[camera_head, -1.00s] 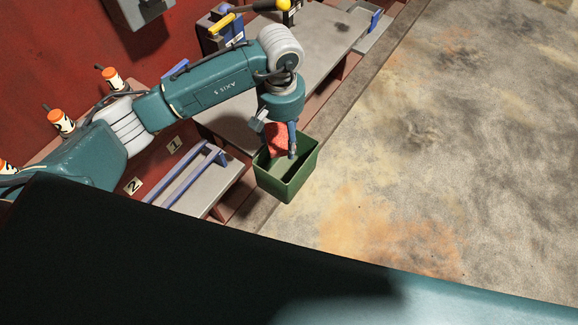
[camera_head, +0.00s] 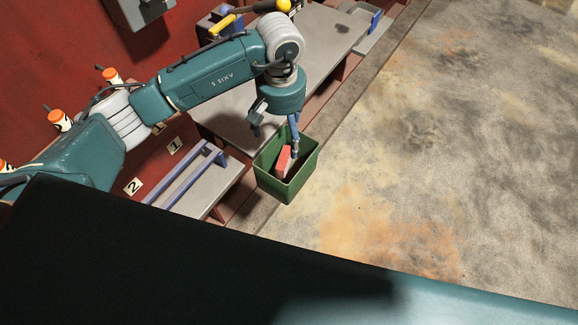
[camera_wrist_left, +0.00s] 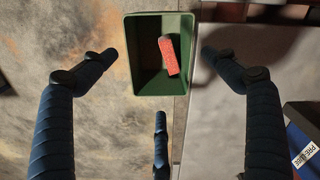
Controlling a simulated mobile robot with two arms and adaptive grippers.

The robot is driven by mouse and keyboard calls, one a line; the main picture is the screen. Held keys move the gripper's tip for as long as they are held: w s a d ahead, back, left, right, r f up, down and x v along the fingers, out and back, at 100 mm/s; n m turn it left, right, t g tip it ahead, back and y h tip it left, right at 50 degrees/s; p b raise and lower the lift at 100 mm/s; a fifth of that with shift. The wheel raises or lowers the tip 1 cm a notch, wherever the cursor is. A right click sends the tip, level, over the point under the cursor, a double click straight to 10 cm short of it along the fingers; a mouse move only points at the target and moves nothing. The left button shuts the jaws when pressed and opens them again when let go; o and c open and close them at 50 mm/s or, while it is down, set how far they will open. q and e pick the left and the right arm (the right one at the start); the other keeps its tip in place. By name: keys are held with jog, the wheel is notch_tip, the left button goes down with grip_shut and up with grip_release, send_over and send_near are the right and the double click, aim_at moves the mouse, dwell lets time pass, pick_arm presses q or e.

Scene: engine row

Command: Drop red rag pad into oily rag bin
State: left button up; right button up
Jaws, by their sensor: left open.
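The red rag pad (camera_head: 284,161) is inside the green oily rag bin (camera_head: 273,187), tilted on edge; I cannot tell whether it touches the bin's floor. In the left wrist view the pad (camera_wrist_left: 169,56) shows inside the right half of the bin (camera_wrist_left: 133,60), clear of my fingers. My left gripper (camera_head: 276,143) is open and empty above the bin, its fingers spread wide. It also shows in the left wrist view (camera_wrist_left: 158,54), with fingers either side of the bin. My right gripper is not in view.
A grey bench with blue rails (camera_head: 205,188) stands left of the bin. A longer grey worktop (camera_head: 325,35) lies behind, carrying a yellow-handled tool (camera_head: 238,17). The red wall (camera_head: 60,60) is at left. Open stained floor (camera_head: 450,140) fills the right.

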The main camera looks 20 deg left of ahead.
pick_arm(q)
notch_tip(320, 180, up, 9)
jog(key=shift+r, duration=0.2)
jog(key=shift+s+f, duration=0.1)
dwell(0.5)
